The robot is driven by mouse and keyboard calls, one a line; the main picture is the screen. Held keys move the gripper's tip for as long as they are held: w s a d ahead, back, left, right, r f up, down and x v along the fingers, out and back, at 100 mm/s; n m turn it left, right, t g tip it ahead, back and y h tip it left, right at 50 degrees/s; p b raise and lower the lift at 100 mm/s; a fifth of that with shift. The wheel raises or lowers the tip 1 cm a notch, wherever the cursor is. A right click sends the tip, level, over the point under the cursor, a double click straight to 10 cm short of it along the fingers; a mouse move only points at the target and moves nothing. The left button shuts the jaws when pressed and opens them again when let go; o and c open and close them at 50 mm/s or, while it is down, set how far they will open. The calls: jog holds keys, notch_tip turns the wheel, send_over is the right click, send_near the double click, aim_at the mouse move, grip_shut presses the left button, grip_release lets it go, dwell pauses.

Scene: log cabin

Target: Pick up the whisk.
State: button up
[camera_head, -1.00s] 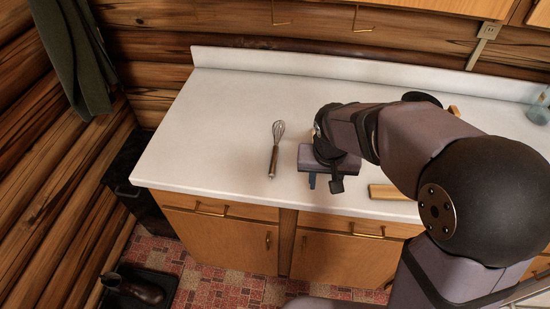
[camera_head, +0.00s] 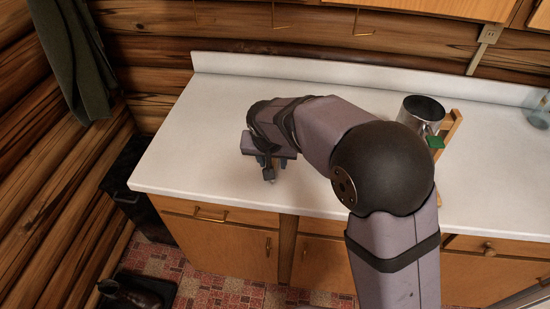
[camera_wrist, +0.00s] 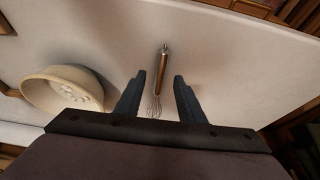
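The whisk (camera_wrist: 162,73) shows in the wrist view, with a brown handle pointing away from me and its wire head (camera_wrist: 154,106) nearer to me. It lies on the white counter, between the lines of my two fingers. My gripper (camera_wrist: 159,77) is open, its fingers apart on either side of the whisk with nothing held. I cannot tell exactly how high the fingers are above the counter. In the head view my gripper (camera_head: 268,170) is over the left part of the counter, and my arm hides the whisk.
In the wrist view a pale round bowl (camera_wrist: 40,90) stands left of my fingers. In the head view a metal pot (camera_head: 420,110) stands right of my arm, beside a wooden piece (camera_head: 451,133) and a green item (camera_head: 435,142). The counter's left end (camera_head: 185,140) is clear.

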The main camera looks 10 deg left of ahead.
jog(key=shift+p+x, duration=1.2)
jog(key=shift+x, duration=1.4)
jog(key=shift+w+a, duration=0.1)
jog(key=shift+w, duration=0.05)
jog(key=shift+r, duration=0.1)
grip_shut()
